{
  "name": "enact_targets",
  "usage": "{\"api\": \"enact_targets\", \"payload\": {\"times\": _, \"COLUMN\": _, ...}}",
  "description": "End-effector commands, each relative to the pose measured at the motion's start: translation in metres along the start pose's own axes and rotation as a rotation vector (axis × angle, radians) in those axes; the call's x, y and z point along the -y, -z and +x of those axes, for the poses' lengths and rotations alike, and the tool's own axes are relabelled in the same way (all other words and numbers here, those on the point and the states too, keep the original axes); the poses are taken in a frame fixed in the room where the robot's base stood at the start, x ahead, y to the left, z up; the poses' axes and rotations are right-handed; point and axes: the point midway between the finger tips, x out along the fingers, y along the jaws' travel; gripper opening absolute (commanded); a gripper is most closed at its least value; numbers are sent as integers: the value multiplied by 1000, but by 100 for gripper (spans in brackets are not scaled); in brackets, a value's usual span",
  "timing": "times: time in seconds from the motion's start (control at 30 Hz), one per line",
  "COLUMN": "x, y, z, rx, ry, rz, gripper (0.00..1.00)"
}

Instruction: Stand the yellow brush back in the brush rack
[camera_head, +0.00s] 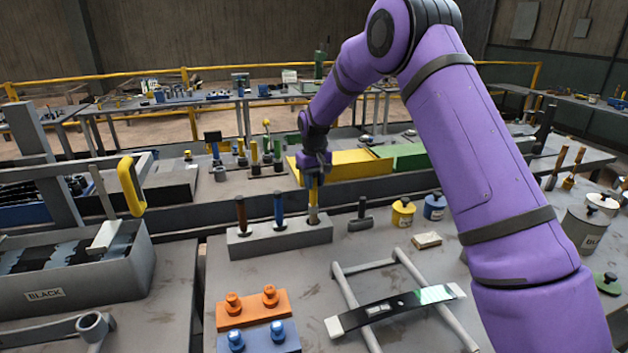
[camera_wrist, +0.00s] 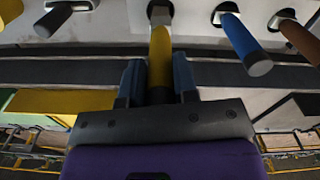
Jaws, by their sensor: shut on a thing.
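The grey brush rack (camera_head: 282,241) stands on the bench in the head view. A brown-handled brush (camera_head: 241,214) and a blue-handled brush (camera_head: 279,208) stand in its left and middle places. My gripper (camera_head: 316,178) is above the rack's right end, shut on the handle of the yellow brush (camera_head: 313,204). The yellow brush is about upright, its lower end at the right hole; how deep it sits is hard to tell. In the wrist view the yellow handle (camera_wrist: 160,60) lies between both blue fingers, its pale ferrule at a dark hole. The blue brush (camera_wrist: 245,45) is beside it.
Yellow (camera_head: 402,212) and blue (camera_head: 434,207) pots stand farther right. An orange peg block (camera_head: 252,308) and a grey frame (camera_head: 375,290) are in front. A low ledge (camera_head: 360,185) runs behind the rack.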

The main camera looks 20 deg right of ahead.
Motion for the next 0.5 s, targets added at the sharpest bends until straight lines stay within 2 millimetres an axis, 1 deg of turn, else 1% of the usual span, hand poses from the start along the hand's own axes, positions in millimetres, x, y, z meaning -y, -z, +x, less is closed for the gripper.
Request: {"api": "enact_targets", "payload": {"times": 0.5, "x": 0, "y": 0, "z": 9, "rx": 0, "ry": 0, "rz": 0, "gripper": 0}}
